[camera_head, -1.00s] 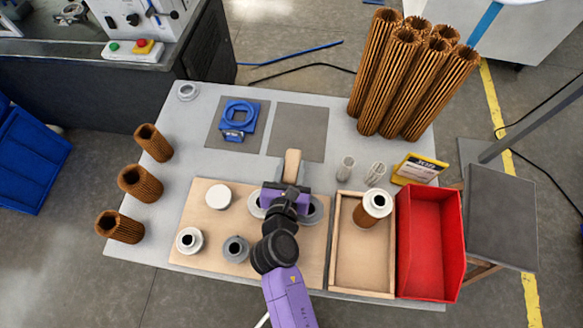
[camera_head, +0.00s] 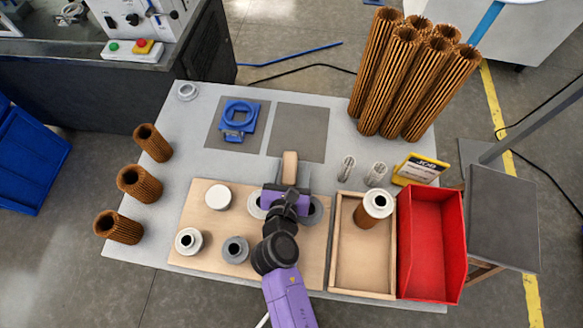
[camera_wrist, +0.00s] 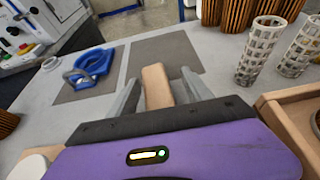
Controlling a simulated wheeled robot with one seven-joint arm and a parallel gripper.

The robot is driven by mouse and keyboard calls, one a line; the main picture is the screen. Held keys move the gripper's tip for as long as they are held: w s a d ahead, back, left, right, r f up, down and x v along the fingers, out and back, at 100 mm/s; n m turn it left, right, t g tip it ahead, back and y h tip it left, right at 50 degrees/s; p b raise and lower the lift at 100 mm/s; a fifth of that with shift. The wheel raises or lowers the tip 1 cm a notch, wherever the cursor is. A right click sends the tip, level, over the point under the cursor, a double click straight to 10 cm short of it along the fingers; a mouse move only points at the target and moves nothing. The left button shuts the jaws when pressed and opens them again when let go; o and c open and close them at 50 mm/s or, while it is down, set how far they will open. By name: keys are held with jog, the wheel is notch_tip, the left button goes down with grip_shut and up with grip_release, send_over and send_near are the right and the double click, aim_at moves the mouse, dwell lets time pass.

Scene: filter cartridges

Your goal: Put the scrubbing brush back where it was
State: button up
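The scrubbing brush (camera_head: 290,167) shows as a tan wooden block at the front edge of the right grey mat, beyond the wooden board. In the wrist view the brush (camera_wrist: 157,88) lies between my two grey fingers, with a visible gap on each side. Its bristles and near end are hidden by my gripper. My gripper (camera_head: 289,178) is open around the brush; in the wrist view the gripper (camera_wrist: 160,92) points forward, towards the mat.
Two pale mesh cylinders (camera_head: 346,168) (camera_head: 376,174) stand to the right. The wooden tray (camera_head: 337,245) holds a brown filter with a white cap (camera_head: 376,204). A red bin (camera_head: 431,245) is beside it. The right mat (camera_head: 299,130) is bare; a blue fixture (camera_head: 238,118) sits on the left mat.

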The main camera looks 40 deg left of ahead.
jog(key=shift+s+d+f, duration=0.1)
jog(key=shift+d+f, duration=0.05)
jog(key=shift+f, duration=0.15)
jog(key=shift+r+p, duration=0.4)
jog(key=shift+r, duration=0.25)
jog(key=v, duration=1.2)
jog(key=shift+r, duration=0.2)
